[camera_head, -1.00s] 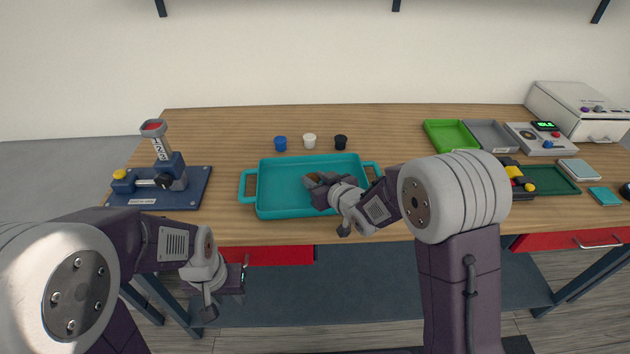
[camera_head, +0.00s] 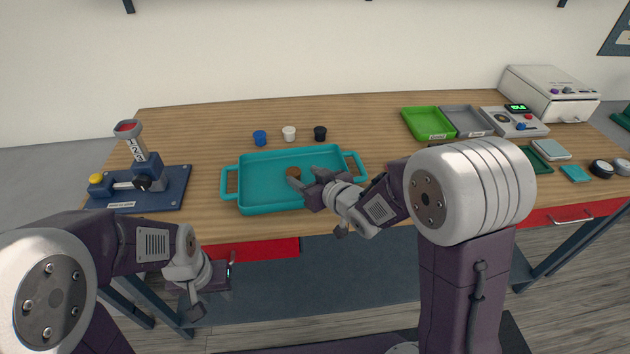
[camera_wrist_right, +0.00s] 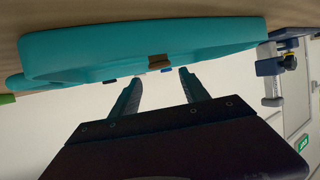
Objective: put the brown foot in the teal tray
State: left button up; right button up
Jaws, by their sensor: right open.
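The brown foot (camera_head: 293,173) is a small round piece seen against the floor of the teal tray (camera_head: 230,188), left of my right gripper's fingertips. The right wrist view also shows the brown foot (camera_wrist_right: 158,62) beyond the fingers, in front of the teal tray (camera_wrist_right: 90,50); the picture there is upside down. My right gripper (camera_head: 307,182) is open over the tray's right part, with nothing between its fingers. My left gripper (camera_head: 228,278) hangs in front of the table edge, low and away from the tray; its jaws are too small to read.
Blue (camera_head: 260,138), white (camera_head: 289,133) and black (camera_head: 320,133) small pieces stand behind the tray. A blue press fixture (camera_head: 145,185) stands at left. Green (camera_head: 428,123) and grey (camera_head: 465,119) trays and a white box (camera_head: 548,95) are at right.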

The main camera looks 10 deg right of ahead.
jog(key=v, duration=0.3)
jog(key=shift+r, duration=0.2)
jog(key=shift+s+d+r+b, duration=0.1)
jog(key=shift+s+d+b, duration=0.1)
jog(key=shift+s+b, duration=0.35)
jog(key=shift+s+d+r+b, duration=0.1)
jog(key=shift+s+d+b, duration=0.15)
jog(key=shift+s+b, duration=0.3)
jog(key=shift+s+d+r+b, duration=0.2)
jog(key=shift+s+b, duration=0.1)
jog(key=shift+b, duration=0.05)
jog(key=shift+s+r, duration=0.1)
jog(key=shift+s, duration=0.05)
